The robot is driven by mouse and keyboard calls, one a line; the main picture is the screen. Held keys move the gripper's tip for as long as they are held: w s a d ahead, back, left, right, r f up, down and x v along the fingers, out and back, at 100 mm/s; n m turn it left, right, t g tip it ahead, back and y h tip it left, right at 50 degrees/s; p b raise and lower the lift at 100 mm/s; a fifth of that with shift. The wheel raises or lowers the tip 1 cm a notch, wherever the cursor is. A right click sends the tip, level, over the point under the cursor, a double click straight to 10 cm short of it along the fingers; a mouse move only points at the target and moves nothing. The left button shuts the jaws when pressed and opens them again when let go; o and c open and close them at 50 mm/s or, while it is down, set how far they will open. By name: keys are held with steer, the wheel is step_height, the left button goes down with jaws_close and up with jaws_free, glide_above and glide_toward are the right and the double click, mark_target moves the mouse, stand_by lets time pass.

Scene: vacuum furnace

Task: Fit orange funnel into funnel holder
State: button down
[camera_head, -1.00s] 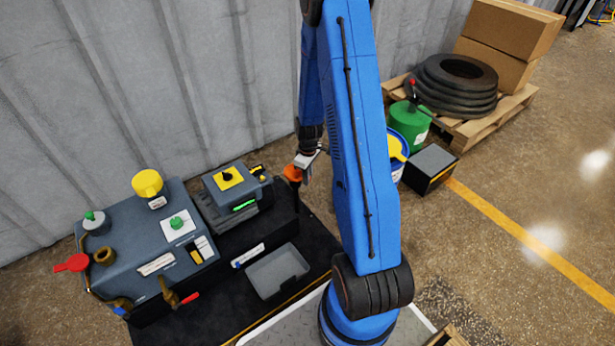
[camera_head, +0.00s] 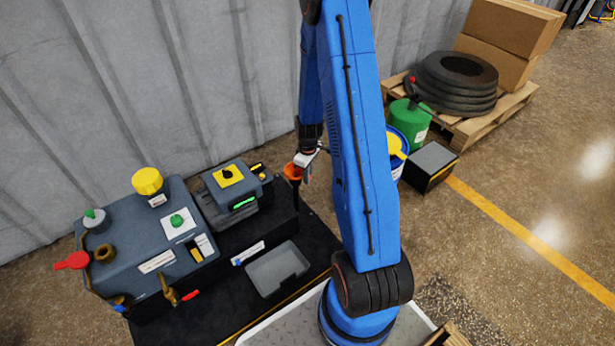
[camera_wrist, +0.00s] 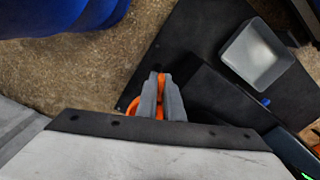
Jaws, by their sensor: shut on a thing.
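The orange funnel (camera_head: 292,170) is at the tip of my gripper (camera_head: 304,165), by the right edge of the black machine base in the head view. Its mouth faces up and it looks roughly upright. In the wrist view, my gripper (camera_wrist: 160,90) is shut on the funnel, whose orange rim (camera_wrist: 132,106) shows beside and behind the grey fingers. A dark narrow shape stands just below the funnel in the head view. I cannot tell whether it is the funnel's spout or the funnel holder, or whether funnel and holder touch.
The grey unit with a yellow top plate (camera_head: 229,176) stands close left of the funnel. A grey open tray (camera_head: 277,268) lies on the black base in front. The yellow-capped machine (camera_head: 148,240) is farther left. A blue bucket (camera_head: 398,146) and black box (camera_head: 430,168) stand right.

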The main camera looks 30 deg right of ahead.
steer(key=shift+f, duration=0.1)
steer(key=c, duration=1.8)
jaws_free()
step_height(320, 180, up, 17)
steer(key=shift+s+r, duration=0.15)
steer(key=shift+r, duration=0.05)
